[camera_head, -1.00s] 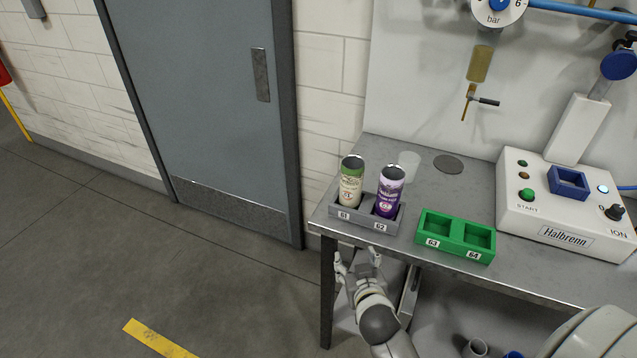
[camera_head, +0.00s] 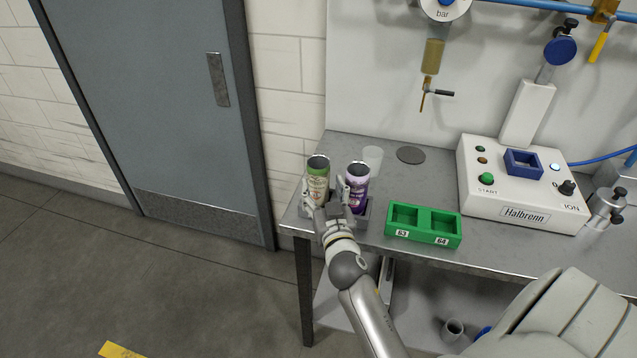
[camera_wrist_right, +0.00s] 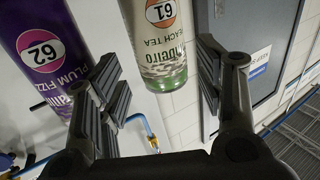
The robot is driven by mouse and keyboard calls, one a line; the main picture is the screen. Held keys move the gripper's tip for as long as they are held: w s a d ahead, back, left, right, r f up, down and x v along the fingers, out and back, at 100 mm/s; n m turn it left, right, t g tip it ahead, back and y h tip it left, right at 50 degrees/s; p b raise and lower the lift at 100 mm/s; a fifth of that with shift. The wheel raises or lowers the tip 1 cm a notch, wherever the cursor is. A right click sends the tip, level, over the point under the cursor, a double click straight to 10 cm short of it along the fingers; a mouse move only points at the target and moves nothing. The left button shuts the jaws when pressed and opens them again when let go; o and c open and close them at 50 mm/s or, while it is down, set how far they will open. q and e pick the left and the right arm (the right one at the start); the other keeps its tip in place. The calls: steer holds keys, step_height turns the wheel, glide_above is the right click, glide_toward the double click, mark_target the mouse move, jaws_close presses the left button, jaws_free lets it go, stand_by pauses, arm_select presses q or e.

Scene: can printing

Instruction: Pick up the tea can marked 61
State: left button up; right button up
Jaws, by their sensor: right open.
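The tea can marked 61 (camera_head: 317,172), green and cream, stands upright in the left slot of the grey holder (camera_head: 364,217). In the right wrist view the can (camera_wrist_right: 162,48) shows its orange-ringed 61 label between and beyond the fingers. My right gripper (camera_head: 325,194) is open in front of it, with one finger at its left and the other between the two cans. I cannot tell if the fingers touch it. The purple can marked 62 (camera_head: 356,184) stands in the right slot and also shows in the right wrist view (camera_wrist_right: 38,48). My left gripper is out of view.
A green two-slot holder (camera_head: 424,238), marked 63 and 64, is empty to the right. A white machine (camera_head: 515,190) stands farther right. The table's left edge is close to the grey holder.

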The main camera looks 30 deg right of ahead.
mark_target(321, 183)
steer(key=shift+w+d, duration=0.25)
steer(key=shift+w, duration=0.35)
steer(key=shift+w+d+r+p, duration=0.15)
steer(key=shift+w+p, duration=0.2)
steer(key=shift+w, duration=0.2)
steer(key=x, duration=0.4)
steer(key=shift+d+f+p, duration=0.1)
steer(key=shift+f+p, duration=0.25)
steer(key=shift+p, duration=0.05)
steer(key=shift+s, duration=0.1)
steer(key=c, duration=0.5)
